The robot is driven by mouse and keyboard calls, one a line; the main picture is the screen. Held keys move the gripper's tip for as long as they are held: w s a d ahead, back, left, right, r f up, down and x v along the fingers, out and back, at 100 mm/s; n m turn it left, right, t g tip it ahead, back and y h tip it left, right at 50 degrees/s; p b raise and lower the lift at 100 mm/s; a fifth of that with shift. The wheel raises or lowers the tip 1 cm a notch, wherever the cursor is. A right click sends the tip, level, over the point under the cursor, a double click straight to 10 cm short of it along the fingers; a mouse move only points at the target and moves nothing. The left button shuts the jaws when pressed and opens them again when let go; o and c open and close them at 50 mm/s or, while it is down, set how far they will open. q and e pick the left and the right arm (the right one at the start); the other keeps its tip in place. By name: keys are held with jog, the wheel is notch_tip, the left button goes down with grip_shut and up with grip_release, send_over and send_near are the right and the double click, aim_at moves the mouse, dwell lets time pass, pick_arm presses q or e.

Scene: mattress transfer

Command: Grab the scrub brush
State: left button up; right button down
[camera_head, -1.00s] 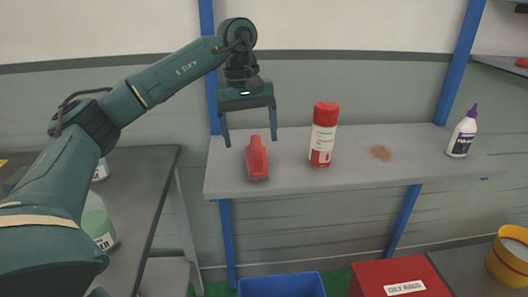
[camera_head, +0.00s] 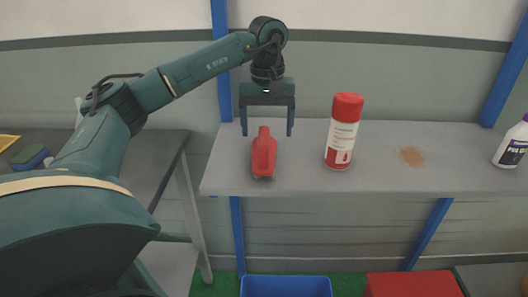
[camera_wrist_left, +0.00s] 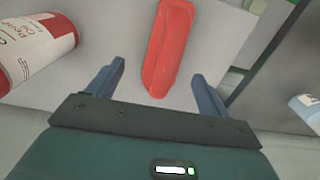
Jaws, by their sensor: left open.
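The red scrub brush (camera_head: 264,152) lies on the grey shelf (camera_head: 300,183), near its left end. It also shows in the left wrist view (camera_wrist_left: 168,45), its near end between the lines of my two fingers. My left gripper (camera_head: 267,133) is open and empty, its fingers pointing down, above and just behind the brush in the head view. I cannot tell the exact gap between the fingers and the brush. The brush's bristles are barely visible under its body. My right gripper is not in view.
A red-capped white spray can (camera_head: 343,135) stands right of the brush. A brown stain (camera_head: 412,156) and a white bottle (camera_head: 512,145) are farther right. A blue bin (camera_head: 286,287) and a red box (camera_head: 412,285) are below. A dark table (camera_head: 150,165) is at left.

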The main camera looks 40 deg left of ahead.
pick_arm(q)
jog(key=f, duration=0.5)
jog(key=shift+s+a+f, duration=0.15)
jog(key=shift+s+a, duration=0.05)
jog(key=shift+a, duration=0.2)
jog(key=c, duration=1.1)
